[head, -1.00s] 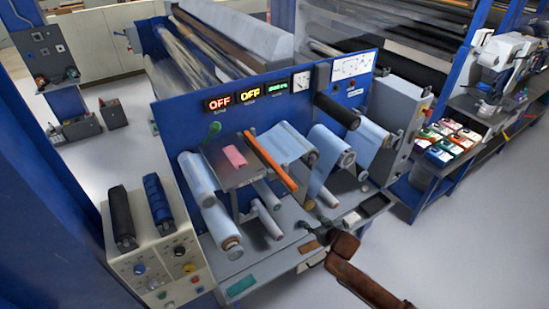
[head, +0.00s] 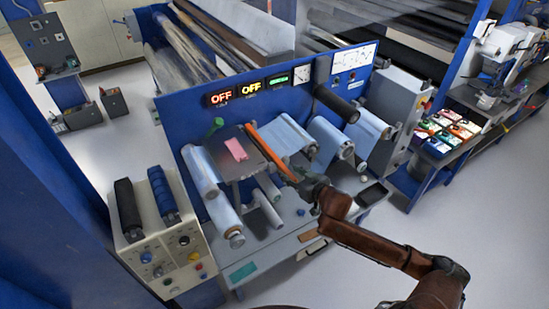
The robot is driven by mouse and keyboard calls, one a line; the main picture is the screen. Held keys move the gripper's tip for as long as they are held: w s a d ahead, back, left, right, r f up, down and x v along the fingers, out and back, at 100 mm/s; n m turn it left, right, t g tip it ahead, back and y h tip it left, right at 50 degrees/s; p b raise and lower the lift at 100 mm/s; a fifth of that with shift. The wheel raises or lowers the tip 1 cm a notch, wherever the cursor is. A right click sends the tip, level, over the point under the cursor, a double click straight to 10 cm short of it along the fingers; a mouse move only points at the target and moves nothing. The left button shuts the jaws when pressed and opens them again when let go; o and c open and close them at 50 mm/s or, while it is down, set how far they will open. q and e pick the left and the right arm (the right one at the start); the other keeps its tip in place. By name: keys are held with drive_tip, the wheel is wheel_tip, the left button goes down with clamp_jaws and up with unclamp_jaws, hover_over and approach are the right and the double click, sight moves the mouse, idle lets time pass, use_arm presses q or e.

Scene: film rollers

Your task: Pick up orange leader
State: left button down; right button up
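The orange leader (head: 265,146) is a long narrow orange strip lying slantwise along the right edge of a small grey plate (head: 240,168) on the blue machine. My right gripper (head: 294,175) is at the strip's near, lower end. It is small and dark here, and the arm comes in from the lower right. The gripper overlaps the strip's near end in the picture. I cannot tell whether it touches the strip or whether its fingers are open or shut. My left gripper is not in view.
A pink block (head: 236,149) sits on the plate. Pale blue film rollers (head: 199,170) stand left and right of it. A black roller (head: 336,103) juts out above right. A control box (head: 165,245) is at the left. The grey floor at right is clear.

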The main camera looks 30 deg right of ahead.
sight(287, 171)
drive_tip(key=shift+f+p+x, duration=0.2)
drive_tip(key=shift+p+x, duration=0.25)
drive_tip(key=shift+x, duration=1.5)
drive_tip(key=shift+s+d, duration=0.1)
drive_tip(key=shift+c, duration=0.4)
clamp_jaws()
drive_tip(key=shift+r, duration=0.1)
